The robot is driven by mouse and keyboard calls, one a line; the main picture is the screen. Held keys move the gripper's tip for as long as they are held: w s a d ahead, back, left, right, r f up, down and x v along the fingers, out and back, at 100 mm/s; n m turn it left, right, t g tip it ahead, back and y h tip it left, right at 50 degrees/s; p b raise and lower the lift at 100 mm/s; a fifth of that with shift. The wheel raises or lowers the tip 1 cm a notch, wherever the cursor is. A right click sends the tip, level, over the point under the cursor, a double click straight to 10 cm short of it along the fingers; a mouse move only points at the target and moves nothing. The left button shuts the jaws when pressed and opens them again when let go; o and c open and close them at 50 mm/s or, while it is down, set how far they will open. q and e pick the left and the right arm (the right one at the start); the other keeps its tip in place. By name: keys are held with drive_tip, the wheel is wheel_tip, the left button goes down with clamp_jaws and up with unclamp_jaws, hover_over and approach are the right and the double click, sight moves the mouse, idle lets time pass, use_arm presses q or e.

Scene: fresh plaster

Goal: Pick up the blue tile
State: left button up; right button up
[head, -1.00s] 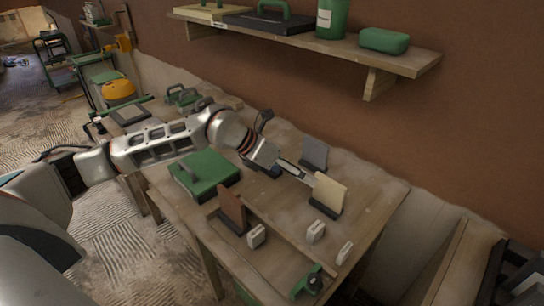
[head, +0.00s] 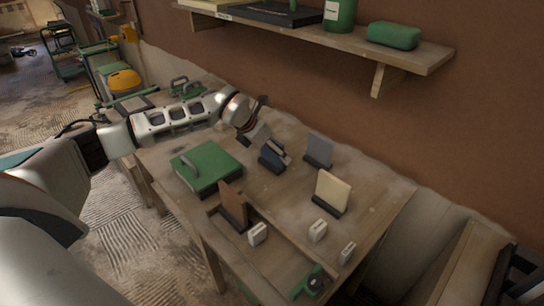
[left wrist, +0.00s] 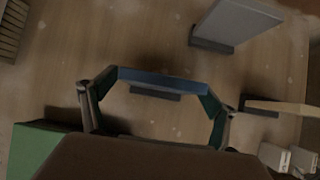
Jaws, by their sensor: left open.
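The blue tile (head: 273,157) stands in a dark stand on the wooden table, partly covered by my left gripper (head: 276,147) in the head view. In the left wrist view the blue tile (left wrist: 165,79) shows edge-on above its dark stand (left wrist: 155,93). My left gripper (left wrist: 158,98) is open there, with one finger near each end of the tile. I cannot tell whether the fingers touch it. My right gripper is not in view.
A grey tile (head: 318,150), a cream tile (head: 331,190) and a reddish-brown tile (head: 233,203) stand nearby in dark stands. A green case (head: 210,168) lies left of the blue tile. Small white blocks (head: 317,231) sit near the front. A shelf (head: 340,41) runs along the wall above.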

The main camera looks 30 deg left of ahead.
use_arm(q)
drive_tip(key=shift+w+f, duration=0.15)
drive_tip(key=shift+f, duration=0.1)
drive_tip(key=shift+c, duration=0.5)
drive_tip(key=c, duration=1.3)
drive_tip(key=shift+c, duration=0.5)
drive_tip(key=shift+r, duration=0.1)
